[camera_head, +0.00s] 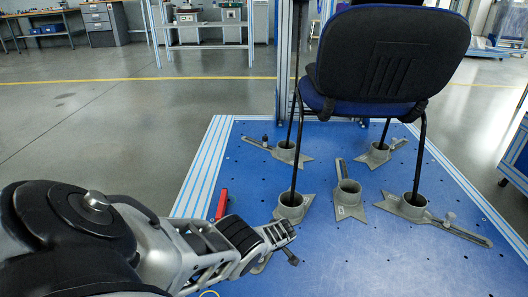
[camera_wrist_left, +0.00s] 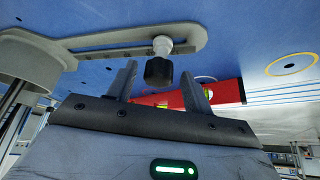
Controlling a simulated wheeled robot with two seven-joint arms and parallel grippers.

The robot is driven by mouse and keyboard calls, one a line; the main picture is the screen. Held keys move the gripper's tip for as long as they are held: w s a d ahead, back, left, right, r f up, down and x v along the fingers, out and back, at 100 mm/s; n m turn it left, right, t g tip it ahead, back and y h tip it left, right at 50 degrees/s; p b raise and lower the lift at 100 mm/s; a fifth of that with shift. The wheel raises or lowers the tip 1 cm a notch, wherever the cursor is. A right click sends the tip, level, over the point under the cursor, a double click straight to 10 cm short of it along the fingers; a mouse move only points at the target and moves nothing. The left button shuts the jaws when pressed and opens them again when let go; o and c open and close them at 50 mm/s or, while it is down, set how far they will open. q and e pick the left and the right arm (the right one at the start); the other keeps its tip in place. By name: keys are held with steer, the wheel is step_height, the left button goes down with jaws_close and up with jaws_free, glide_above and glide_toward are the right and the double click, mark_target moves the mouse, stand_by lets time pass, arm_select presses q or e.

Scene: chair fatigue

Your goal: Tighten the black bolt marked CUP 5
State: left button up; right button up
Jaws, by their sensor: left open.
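A black bolt head (camera_wrist_left: 159,71) on a pale stud sits in the slotted grey arm (camera_wrist_left: 120,43) of a cup bracket in the left wrist view. No CUP 5 marking is legible there. My left gripper (camera_wrist_left: 161,84) is open, with one finger on each side of the bolt and the bolt between them or just beyond the tips; I cannot tell if they touch. In the head view my left gripper (camera_head: 277,243) is low over the blue platform, in front of the front-left grey cup (camera_head: 291,207), and largely hides that cup's arm. My right gripper is not in view.
A dark chair (camera_head: 390,60) stands with its legs in grey cups on the blue platform (camera_head: 350,260). A separate cup (camera_head: 348,190) stands in the middle. A red level-like tool (camera_head: 222,204) lies left of the cups and shows behind the fingers in the wrist view (camera_wrist_left: 228,92).

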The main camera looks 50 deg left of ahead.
arm_select(q)
steer(key=c, duration=0.9)
steer(key=shift+s+r+m+t+p, duration=0.15)
steer(key=shift+m+t+p, duration=0.35)
steer(key=shift+m+p, duration=0.4)
steer(key=shift+c, duration=0.2)
steer(key=shift+m+t+h+p, duration=0.3)
steer(key=shift+m+p, duration=0.1)
steer(key=shift+m, duration=0.4)
steer(key=shift+d+f+m, duration=0.1)
steer(key=shift+f+m, duration=0.1)
steer(key=shift+m, duration=0.1)
steer(key=shift+s+r+m+t+p, duration=0.15)
steer(key=shift+m+t+p, duration=0.4)
steer(key=shift+m, duration=0.35)
steer(key=shift+m+h, duration=0.3)
steer(key=shift+m, duration=0.2)
steer(key=shift+m+t, duration=0.55)
steer(key=shift+m, duration=0.15)
